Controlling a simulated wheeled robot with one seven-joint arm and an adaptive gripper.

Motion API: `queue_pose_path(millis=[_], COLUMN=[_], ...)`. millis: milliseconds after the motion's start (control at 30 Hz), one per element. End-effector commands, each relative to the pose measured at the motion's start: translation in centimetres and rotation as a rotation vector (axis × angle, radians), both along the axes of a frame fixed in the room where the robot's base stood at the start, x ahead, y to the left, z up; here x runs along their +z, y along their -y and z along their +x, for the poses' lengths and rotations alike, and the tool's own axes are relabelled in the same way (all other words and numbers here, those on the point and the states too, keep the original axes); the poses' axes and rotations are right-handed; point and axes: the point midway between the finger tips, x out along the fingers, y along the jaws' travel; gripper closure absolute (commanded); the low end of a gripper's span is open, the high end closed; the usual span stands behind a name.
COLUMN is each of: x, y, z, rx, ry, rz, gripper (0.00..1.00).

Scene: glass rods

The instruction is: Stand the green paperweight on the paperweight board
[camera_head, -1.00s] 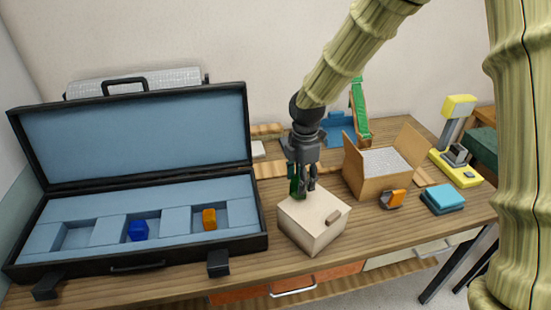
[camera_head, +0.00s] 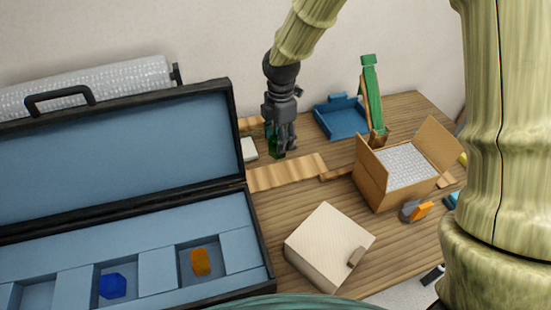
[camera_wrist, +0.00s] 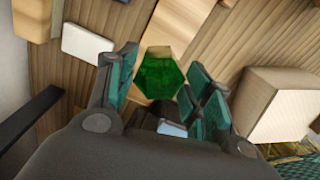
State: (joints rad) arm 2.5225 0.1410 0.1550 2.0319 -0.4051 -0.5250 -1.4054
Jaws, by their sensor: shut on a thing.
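My gripper (camera_head: 280,150) is shut on the green paperweight (camera_head: 271,138), a dark green glass block with a six-sided end. It also shows between the fingers in the wrist view (camera_wrist: 160,73). My gripper points down at the back of the table, right of the open case. A long light wooden board (camera_head: 287,173) lies just in front of it, and a smaller wooden piece (camera_head: 250,123) lies behind. A small white slab (camera_head: 248,149) is left of the gripper. I cannot tell which is the paperweight board, nor the exact gap below the paperweight.
The black case (camera_head: 240,150) holds a blue block (camera_head: 112,286) and an amber block (camera_head: 200,262) in its blue compartments. A cream box (camera_head: 328,245) stands in front. An open cardboard box (camera_head: 385,190), a blue tray (camera_head: 340,120) and a green sloped piece (camera_head: 372,95) are right.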

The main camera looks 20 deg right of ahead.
Motion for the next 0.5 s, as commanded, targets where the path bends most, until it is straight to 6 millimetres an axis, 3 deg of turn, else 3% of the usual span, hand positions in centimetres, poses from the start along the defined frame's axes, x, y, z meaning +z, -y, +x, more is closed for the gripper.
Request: queue_pose_path(millis=[300,500], x=[-4.5,-5.4], y=[0.1,0.2], z=[0.7,0.8], rx=[-0.001,-0.003], ry=[-0.009,-0.009], rz=[-0.001,0.0], gripper=[0.82,0.82])
